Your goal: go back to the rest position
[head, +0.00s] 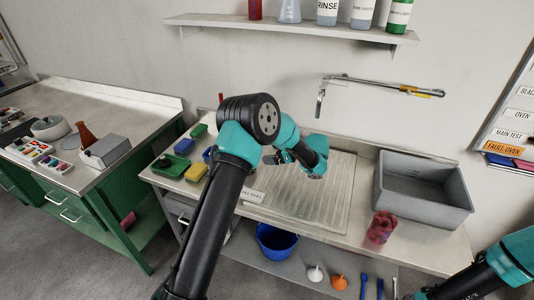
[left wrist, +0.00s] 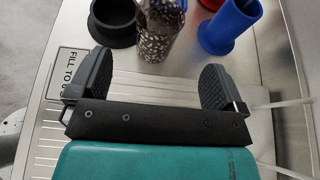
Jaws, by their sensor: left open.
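My left arm reaches up from the bottom of the head view and bends down over the counter. Its gripper (head: 312,172) hangs above the ribbed drainboard (head: 325,205), small and partly hidden by its own wrist. In the left wrist view the two dark fingers (left wrist: 157,82) stand wide apart with nothing between them. Beyond the fingertips are a speckled bottle (left wrist: 160,28), a black round holder (left wrist: 113,22) and a blue cylinder (left wrist: 230,25); none touches the fingers. My right arm shows only at the lower right of the head view, and its gripper is out of frame.
A grey sink basin (head: 425,188) and a red patterned cup (head: 381,227) stand at the right of the counter. A faucet (head: 380,85) and a shelf with bottles (head: 290,25) are on the wall. Green and yellow boxes (head: 170,164) sit at left. A blue bucket (head: 277,242) is below.

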